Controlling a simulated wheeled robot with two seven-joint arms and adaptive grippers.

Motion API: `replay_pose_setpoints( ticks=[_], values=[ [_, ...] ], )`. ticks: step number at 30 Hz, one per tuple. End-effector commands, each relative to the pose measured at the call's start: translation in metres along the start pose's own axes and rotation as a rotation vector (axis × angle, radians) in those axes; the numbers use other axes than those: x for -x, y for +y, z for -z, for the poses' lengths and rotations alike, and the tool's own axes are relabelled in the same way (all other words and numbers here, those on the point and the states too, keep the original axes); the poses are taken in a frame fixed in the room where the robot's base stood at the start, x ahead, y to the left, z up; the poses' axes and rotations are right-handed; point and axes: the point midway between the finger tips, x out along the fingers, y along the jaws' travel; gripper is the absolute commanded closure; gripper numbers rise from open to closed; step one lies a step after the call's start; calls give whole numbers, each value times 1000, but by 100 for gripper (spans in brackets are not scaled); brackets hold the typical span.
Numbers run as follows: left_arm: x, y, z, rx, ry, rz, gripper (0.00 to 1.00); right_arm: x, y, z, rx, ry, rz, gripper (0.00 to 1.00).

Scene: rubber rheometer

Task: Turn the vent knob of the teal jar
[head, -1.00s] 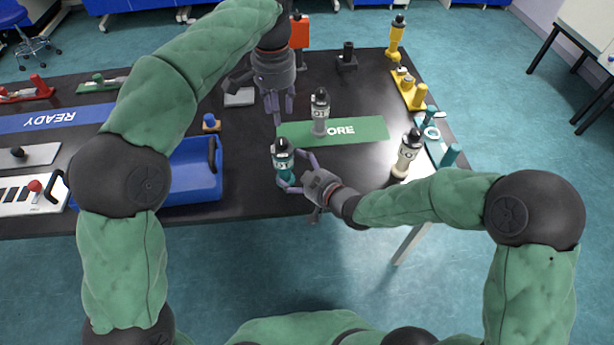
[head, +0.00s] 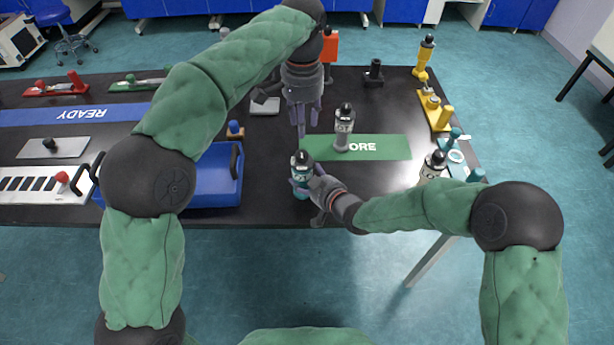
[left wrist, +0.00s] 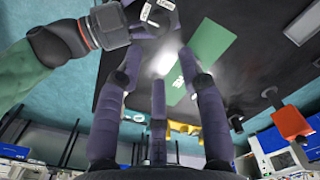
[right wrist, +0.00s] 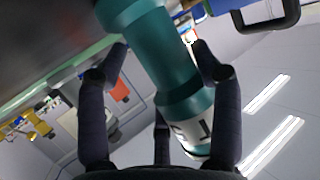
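The teal jar (head: 303,181) stands near the front edge of the black table, with a white label and a dark cap with the knob on top (head: 301,158). My right gripper (head: 306,184) comes from the right, its fingers around the jar's body. The right wrist view shows the teal body (right wrist: 165,55) between those fingers, close against them. My left gripper (head: 308,122) hangs fingers down, above and behind the jar. It is empty, and its fingers stand apart in the left wrist view (left wrist: 160,75). The knob's turn cannot be made out.
A grey jar (head: 344,130) stands on the green mat (head: 395,147) behind the teal jar. A cream jar (head: 433,165) stands to the right, partly hidden by my right arm. A blue tray (head: 210,190) lies left. Yellow (head: 435,112) and teal fixtures line the right edge.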

Motion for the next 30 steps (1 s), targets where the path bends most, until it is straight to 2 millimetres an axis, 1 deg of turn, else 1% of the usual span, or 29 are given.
replay_pose_setpoints(
  ticks=[1, 2, 8, 10, 14, 17, 24, 30],
  values=[
    [0, 0, 0, 0, 0, 0, 61, 0, 0, 0, 0, 1, 0, 74],
    [0, 0, 0, 0, 0, 0, 61, 0, 0, 0, 0, 1, 0, 76],
    [0, 0, 0, 0, 0, 0, 61, 0, 0, 1, 0, 2, -1, 77],
    [0, 0, 0, 2, 0, 0, 44, 0, 0, 1, 0, 2, -1, 78],
    [2, 0, 0, 46, 1, 0, 44, 0, 0, 1, 0, 2, -1, 78],
    [5, -1, -1, 137, 1, -1, 44, 0, 0, 1, 0, 2, -1, 78],
    [14, -2, -6, 482, 3, -5, 44, 0, 0, 1, 0, 2, -1, 78],
    [19, -3, -9, 721, 3, -8, 44, 0, 0, 1, 0, 2, -1, 78]
  ],
)
